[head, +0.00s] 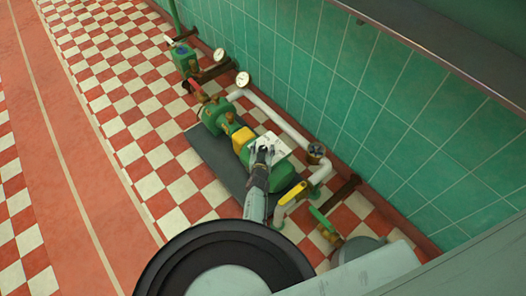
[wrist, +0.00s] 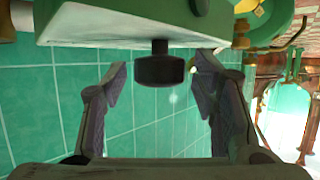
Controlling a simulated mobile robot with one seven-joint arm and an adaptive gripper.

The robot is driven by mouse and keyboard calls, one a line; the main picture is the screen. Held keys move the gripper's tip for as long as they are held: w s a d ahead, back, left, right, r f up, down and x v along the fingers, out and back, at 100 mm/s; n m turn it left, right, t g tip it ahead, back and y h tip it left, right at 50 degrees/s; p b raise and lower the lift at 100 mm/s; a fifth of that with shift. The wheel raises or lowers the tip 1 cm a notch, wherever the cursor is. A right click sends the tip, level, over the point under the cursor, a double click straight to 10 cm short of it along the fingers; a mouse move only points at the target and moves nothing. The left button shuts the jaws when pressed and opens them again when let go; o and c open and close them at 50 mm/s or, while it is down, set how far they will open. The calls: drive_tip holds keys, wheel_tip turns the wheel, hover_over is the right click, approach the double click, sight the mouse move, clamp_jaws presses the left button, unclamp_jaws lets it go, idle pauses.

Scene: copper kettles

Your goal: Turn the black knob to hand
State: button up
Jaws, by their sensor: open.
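The black knob (wrist: 160,68) shows in the wrist view, sticking out from the edge of a pale panel or box (wrist: 100,24). My gripper (wrist: 158,75) is open, with one finger on each side of the knob. There are visible gaps between the knob and both fingers in the picture. In the head view my gripper (head: 262,152) is at the pale box (head: 277,143) on the green and yellow machine. The knob cannot be made out in the head view.
The green machine (head: 282,177) stands on a dark mat (head: 206,158) beside a green tiled wall (head: 340,95). White pipes (head: 285,127), a yellow-handled valve (head: 293,194) and a green-handled valve (head: 323,222) are close by. Open checkered floor (head: 145,140) lies to the left.

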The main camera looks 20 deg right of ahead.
drive_tip(key=shift+w, duration=0.1)
drive_tip(key=shift+c, duration=0.4)
drive_tip(key=c, duration=1.1)
